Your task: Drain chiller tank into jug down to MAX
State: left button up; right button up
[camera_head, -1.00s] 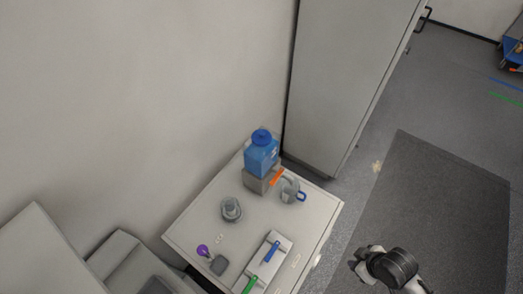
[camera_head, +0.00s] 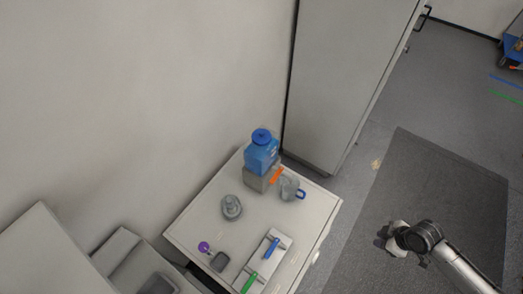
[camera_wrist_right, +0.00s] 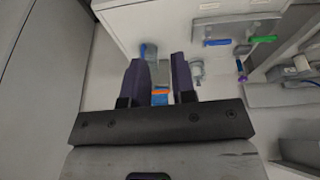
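The chiller tank (camera_head: 262,156) is a translucent blue container with a blue cap, standing on a grey base with an orange lever (camera_head: 276,176) at the back of the white cabinet top. The jug (camera_head: 289,189), clear grey with a blue handle, stands right beside the base, under or near the lever. The liquid level and the MAX mark are too small to read. My right gripper (camera_head: 386,238) is over the floor, right of the cabinet and apart from everything. In the right wrist view its two dark fingers (camera_wrist_right: 157,78) are apart and empty, with the orange lever (camera_wrist_right: 160,92) farther off between them. My left gripper is not in view.
On the cabinet top (camera_head: 197,222) lie a grey fitting (camera_head: 231,207), a purple-ended item (camera_head: 204,247), and a white tray (camera_head: 280,239) with blue and green tools. A tall grey cabinet (camera_head: 345,80) stands behind to the right. Floor (camera_head: 450,190) at right is clear.

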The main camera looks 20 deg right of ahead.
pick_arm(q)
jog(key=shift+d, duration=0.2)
pick_arm(e)
jog(key=shift+w+d+n, duration=0.2)
jog(key=shift+d+n, duration=0.1)
jog(key=shift+d, duration=0.95)
pick_arm(q)
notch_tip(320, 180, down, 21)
jog(key=b, duration=2.2)
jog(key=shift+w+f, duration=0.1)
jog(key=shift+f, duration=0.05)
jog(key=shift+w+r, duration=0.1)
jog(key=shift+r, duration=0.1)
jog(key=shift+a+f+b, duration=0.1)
jog(key=shift+b, duration=0.2)
pick_arm(e)
jog(key=w+d+n+g+y, duration=0.1)
jog(key=w+d+n, duration=0.5)
jog(key=w+d, duration=1.3)
jog(key=shift+d+n+g, duration=0.25)
jog(key=shift+n+g, duration=0.15)
jog(key=shift+o, duration=0.4)
jog(key=shift+f, duration=0.1)
